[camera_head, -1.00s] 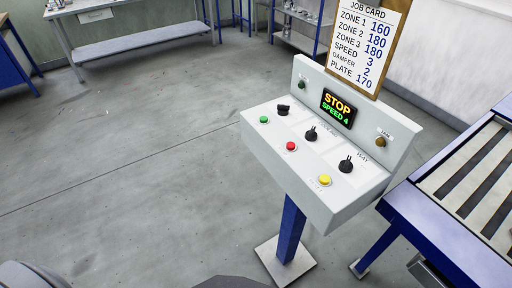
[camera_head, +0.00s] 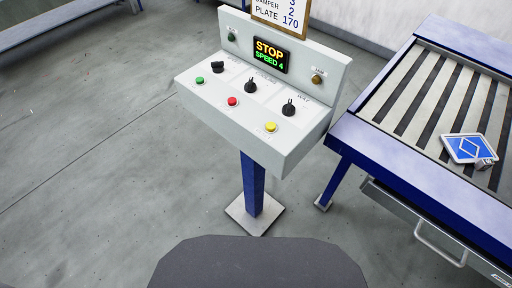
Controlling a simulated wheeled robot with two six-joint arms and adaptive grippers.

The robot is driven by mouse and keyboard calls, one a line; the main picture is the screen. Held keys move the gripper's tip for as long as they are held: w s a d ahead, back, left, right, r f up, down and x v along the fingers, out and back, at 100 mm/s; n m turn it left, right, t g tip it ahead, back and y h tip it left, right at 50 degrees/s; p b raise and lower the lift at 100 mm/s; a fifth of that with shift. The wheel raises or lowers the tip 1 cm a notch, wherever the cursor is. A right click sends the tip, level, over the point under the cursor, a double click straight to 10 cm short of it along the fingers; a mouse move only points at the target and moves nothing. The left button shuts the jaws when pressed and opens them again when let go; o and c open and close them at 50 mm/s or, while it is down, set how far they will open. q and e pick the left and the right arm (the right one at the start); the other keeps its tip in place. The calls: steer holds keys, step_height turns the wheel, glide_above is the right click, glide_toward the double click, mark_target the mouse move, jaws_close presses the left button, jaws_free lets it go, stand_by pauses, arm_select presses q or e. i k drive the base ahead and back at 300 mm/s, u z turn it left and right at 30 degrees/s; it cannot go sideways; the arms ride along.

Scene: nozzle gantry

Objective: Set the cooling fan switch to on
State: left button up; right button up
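A pale grey control console (camera_head: 240,138) stands on a blue post ahead of me. On it are several black knobs: one at the left (camera_head: 217,67), one in the middle (camera_head: 250,86) and one at the right (camera_head: 288,107). Their labels are too small to read, so I cannot tell which one is the cooling fan switch. A green button (camera_head: 199,80), a red button (camera_head: 232,101) and a yellow button (camera_head: 270,127) sit along the front. The display (camera_head: 270,57) reads STOP, SPEED 4. Neither gripper is in view.
A blue-framed slatted roller table (camera_head: 364,146) stands to the right, with a blue and white card-like item (camera_head: 468,148) on it and a handled drawer below. A job card (camera_head: 283,14) rises behind the console. The floor at left is clear.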

mark_target(251, 86)
steer(key=u, duration=0.45)
steer(key=k, duration=1)
steer(key=z, duration=0.85)
steer(key=i, duration=0.85)
steer(key=z, duration=0.45)
